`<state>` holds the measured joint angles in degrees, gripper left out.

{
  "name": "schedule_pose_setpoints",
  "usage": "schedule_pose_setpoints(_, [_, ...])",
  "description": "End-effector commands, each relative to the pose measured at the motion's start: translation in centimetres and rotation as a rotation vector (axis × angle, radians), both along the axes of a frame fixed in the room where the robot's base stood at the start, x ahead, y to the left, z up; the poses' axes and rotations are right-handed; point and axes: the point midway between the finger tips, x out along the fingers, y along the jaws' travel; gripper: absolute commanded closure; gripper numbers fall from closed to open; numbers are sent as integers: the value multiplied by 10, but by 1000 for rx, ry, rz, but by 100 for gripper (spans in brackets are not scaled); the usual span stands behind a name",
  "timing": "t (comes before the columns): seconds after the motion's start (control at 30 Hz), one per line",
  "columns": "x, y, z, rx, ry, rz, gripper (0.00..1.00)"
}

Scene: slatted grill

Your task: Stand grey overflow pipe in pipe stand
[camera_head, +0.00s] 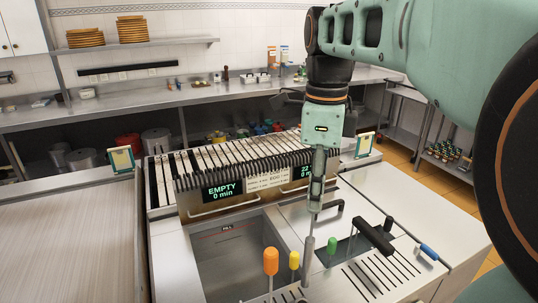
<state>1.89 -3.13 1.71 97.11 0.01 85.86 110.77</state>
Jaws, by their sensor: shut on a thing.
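My gripper (316,200) points straight down over the front of the steel counter, its jaws closed around the top of a slim grey pipe (309,250). The pipe hangs below the jaws, close to upright, with its lower end near the counter top between a yellow-topped piece (294,260) and a green-topped piece (332,245). I cannot tell whether that end touches or sits in anything. The pipe stand cannot be told apart clearly from the other fittings here.
An open steel basin (239,262) lies left of the pipe, with an orange-topped piece (270,262) at its front. A black T-shaped handle (376,236) and a slotted surface (385,272) lie to the right. The slatted grill unit (250,165) stands behind.

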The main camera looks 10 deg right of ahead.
Motion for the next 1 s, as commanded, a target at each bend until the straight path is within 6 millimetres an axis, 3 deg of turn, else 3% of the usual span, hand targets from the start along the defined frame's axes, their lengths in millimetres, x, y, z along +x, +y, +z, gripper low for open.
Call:
schedule_pose_setpoints(0.27, [0,0,0,0,0,0,100])
schedule_pose_setpoints(1.0, [0,0,-65,0,0,0,100])
